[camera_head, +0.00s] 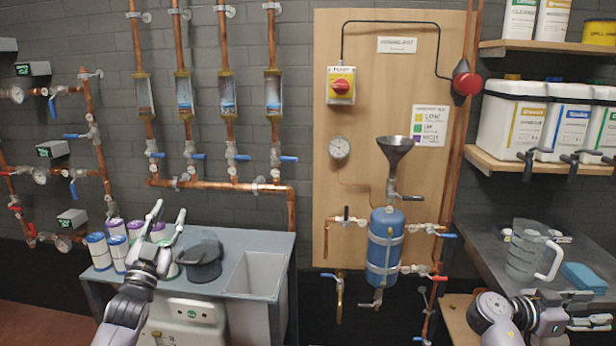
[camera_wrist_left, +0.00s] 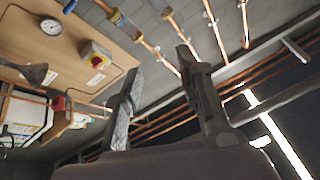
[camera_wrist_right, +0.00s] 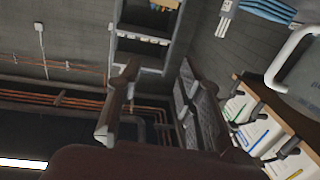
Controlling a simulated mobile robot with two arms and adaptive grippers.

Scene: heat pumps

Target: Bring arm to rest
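My left gripper (camera_head: 168,213) points up in front of the grey bench at the left in the head view. Its two fingers are apart with nothing between them, and the left wrist view (camera_wrist_left: 158,62) also shows it empty. My right gripper (camera_head: 600,309) is at the lower right, in front of the dark counter and below the clear jug. Its fingers are spread and empty in the right wrist view (camera_wrist_right: 160,64). Neither gripper visibly holds anything.
The grey bench (camera_head: 215,286) carries several cans (camera_head: 97,250) and a dark pot (camera_head: 201,258), close to my left gripper. A clear jug (camera_head: 524,252) and blue sponge (camera_head: 584,277) stand on the right counter. A blue tank (camera_head: 384,252) hangs on the wooden panel (camera_head: 350,105).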

